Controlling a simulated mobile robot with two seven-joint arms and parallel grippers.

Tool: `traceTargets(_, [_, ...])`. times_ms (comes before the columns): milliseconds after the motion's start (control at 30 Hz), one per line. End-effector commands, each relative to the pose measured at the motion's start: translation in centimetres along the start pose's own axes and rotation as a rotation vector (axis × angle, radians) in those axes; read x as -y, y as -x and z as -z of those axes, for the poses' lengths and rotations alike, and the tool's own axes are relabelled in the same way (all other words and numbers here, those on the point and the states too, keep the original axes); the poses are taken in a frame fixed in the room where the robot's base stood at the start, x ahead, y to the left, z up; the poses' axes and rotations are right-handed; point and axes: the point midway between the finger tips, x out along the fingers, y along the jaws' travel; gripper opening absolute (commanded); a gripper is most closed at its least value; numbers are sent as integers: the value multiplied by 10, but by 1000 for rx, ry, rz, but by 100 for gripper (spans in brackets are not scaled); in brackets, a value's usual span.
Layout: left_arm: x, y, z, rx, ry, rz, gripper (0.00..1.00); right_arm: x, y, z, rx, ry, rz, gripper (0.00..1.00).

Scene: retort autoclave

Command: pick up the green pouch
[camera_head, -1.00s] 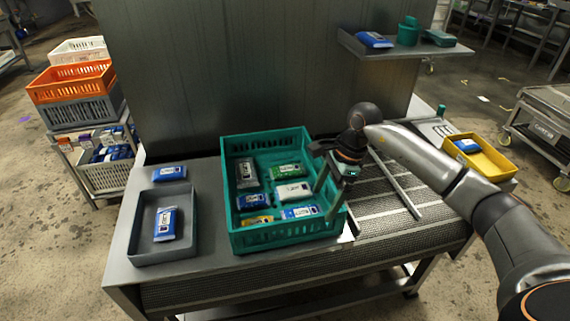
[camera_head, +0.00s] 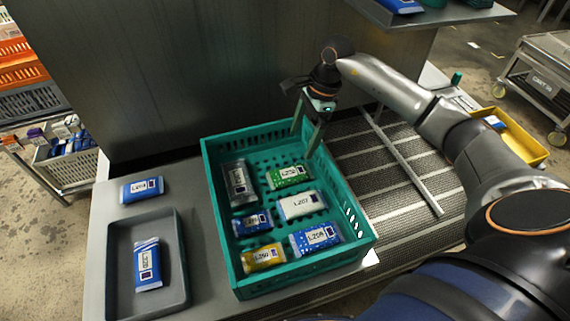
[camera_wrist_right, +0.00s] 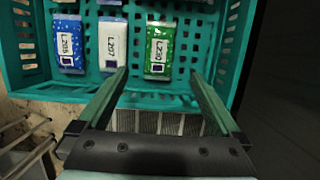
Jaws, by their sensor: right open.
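The green pouch (camera_head: 289,176), with a white label, lies in the teal crate (camera_head: 222,240), near its back right part. It also shows in the right wrist view (camera_wrist_right: 159,50), just beyond the fingertips. My right gripper (camera_head: 306,136) is open and empty, above the crate's back right rim, with its fingers pointing down. In the right wrist view (camera_wrist_right: 158,74), its two fingers stand apart, roughly in line with the green pouch and not touching it. My left gripper is not in view.
A white pouch (camera_head: 302,206) lies close to the green one. Blue, grey and yellow pouches share the crate. A grey tray (camera_head: 115,260) with a blue pouch stands left. A tall metal panel (camera_head: 200,70) rises behind. A shelf (camera_head: 440,17) overhangs at back right.

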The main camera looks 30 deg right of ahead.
Motion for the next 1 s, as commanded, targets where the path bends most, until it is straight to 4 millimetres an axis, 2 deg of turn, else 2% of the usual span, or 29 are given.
traceTargets(333, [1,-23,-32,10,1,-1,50,-1,-62,1,1,0,-3,100])
traceTargets(567, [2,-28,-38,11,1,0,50,0,-78,1,1,-1,-1,100])
traceTargets(833, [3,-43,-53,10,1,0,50,0,-119,3,2,-1,-2,100])
traceTargets(1000, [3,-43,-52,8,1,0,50,1,-122,3,0,-2,1,100])
